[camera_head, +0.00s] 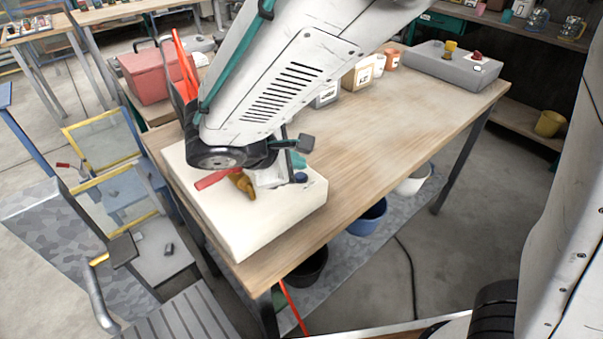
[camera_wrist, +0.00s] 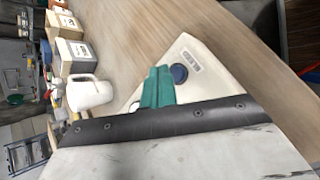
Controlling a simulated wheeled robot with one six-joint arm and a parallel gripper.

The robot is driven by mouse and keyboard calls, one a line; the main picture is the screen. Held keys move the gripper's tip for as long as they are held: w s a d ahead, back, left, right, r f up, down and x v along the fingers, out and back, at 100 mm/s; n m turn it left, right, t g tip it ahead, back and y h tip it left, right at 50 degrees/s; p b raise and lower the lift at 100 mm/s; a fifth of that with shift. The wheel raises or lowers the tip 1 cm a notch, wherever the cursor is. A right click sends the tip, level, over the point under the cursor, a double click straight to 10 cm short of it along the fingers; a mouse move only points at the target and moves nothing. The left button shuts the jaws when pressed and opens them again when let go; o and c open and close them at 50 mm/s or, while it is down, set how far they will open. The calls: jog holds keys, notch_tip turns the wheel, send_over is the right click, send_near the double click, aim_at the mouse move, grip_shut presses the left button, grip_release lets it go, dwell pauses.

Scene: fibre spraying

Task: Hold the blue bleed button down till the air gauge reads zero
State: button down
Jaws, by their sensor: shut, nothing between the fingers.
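In the head view the button (camera_head: 300,177) shows near the right corner of the cream block (camera_head: 270,232) on the table. My gripper (camera_wrist: 158,70) has teal fingers, shut together and empty, just left of the button in the wrist view. In the head view my gripper (camera_head: 298,160) is partly hidden by my arm. The fingers are not on the button; their height above the top is unclear. I cannot make out the air gauge.
A red handle (camera_head: 217,179) and a brass-coloured part (camera_head: 242,184) lie by my wrist on the block. A white jug (camera_wrist: 90,93) and boxes (camera_wrist: 72,57) stand further off. A grey tray (camera_head: 440,66) is at the table's far end. The table's middle is clear.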

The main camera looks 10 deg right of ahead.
jog(key=shift+f, duration=0.15)
jog(key=shift+f, duration=0.3)
jog(key=shift+f, duration=0.4)
dwell(3.3)
jog(key=shift+r, duration=0.85)
jog(key=shift+r, duration=2.5)
